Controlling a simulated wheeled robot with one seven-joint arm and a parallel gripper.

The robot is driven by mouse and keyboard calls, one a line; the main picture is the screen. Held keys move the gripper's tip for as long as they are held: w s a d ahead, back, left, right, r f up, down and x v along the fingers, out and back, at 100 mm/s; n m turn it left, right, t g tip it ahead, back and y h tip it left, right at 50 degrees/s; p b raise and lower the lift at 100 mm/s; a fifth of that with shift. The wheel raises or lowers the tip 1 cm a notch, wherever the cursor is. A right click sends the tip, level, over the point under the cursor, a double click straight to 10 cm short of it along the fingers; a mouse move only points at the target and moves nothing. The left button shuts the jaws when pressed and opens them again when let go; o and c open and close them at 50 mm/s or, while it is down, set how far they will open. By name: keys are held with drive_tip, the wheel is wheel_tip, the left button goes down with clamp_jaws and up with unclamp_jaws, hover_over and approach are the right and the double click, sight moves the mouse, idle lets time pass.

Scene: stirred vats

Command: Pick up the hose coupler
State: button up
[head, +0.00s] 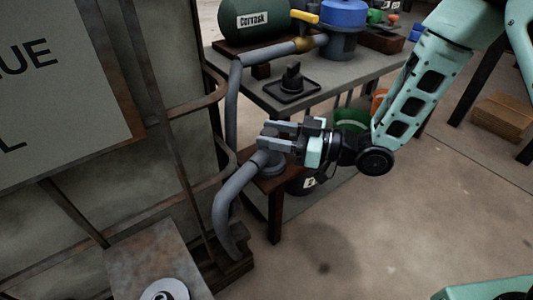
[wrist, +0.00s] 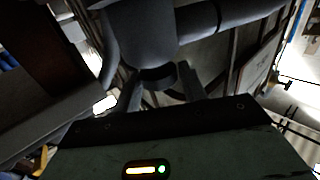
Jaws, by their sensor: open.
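The hose coupler (head: 267,162) is a grey round fitting at the upper end of a thick grey hose (head: 224,205). It sits on a small dark wooden stand (head: 285,183) beside the workbench. My gripper (head: 264,135) is open and level just above it, its fingers pointing left in the head view. The fingers partly cover the coupler there. In the wrist view the dark coupler (wrist: 147,35) fills the top middle, with its hose running right. Its narrow end shows between my two fingers (wrist: 160,82). I cannot tell whether they touch it.
A grey workbench (head: 355,75) carries a green Corvask tank (head: 255,20), a blue pump (head: 342,22) and a black knob on a plate (head: 291,82). Metal rails and a large sign panel (head: 45,75) stand close on the left. The floor at right is open.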

drive_tip(key=shift+x, duration=1.1)
drive_tip(key=c, duration=0.7)
drive_tip(key=shift+r, duration=0.1)
